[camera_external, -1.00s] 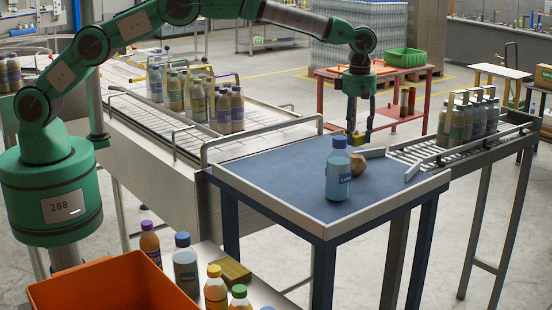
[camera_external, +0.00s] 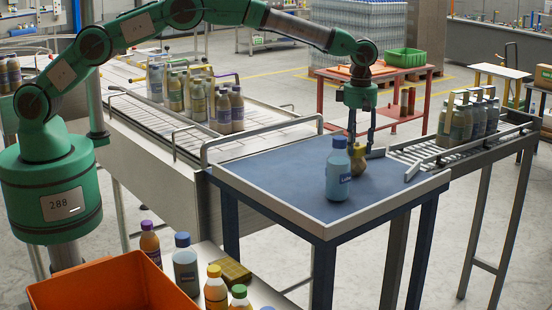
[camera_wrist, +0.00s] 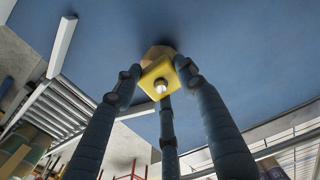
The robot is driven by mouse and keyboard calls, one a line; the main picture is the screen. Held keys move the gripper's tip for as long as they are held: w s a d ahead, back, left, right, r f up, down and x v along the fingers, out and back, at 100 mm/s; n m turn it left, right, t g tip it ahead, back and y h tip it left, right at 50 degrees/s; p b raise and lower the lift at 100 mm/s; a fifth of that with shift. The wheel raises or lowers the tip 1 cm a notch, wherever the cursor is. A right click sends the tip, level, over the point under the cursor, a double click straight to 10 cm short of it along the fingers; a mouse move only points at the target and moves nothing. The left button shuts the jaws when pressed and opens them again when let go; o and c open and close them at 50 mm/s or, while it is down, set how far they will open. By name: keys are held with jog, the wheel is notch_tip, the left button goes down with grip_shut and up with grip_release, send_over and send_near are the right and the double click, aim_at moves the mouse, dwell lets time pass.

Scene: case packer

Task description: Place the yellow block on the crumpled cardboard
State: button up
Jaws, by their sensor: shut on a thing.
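The yellow block (camera_external: 360,152) is between the fingertips of my gripper (camera_external: 358,148), which is shut on it. In the wrist view the yellow block (camera_wrist: 161,77) shows a pale round spot on its near face, with three dark jointed fingers around it. The crumpled cardboard (camera_external: 359,168) is a small brown lump on the blue table, directly below the block and partly hidden by the blue bottle. In the wrist view the cardboard (camera_wrist: 158,51) shows just behind the block. I cannot tell whether the two touch.
A blue bottle (camera_external: 338,170) stands upright close beside the cardboard, on the camera's side. The blue table (camera_external: 270,170) has a raised pale rim and free room at left. A conveyor with bottles (camera_external: 472,122) adjoins it at right.

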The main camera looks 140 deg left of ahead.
jog(key=shift+f, duration=0.15)
jog(key=o, duration=1.2)
notch_tip(320, 180, up, 12)
jog(key=shift+r+b, duration=0.15)
jog(key=shift+b, duration=0.35)
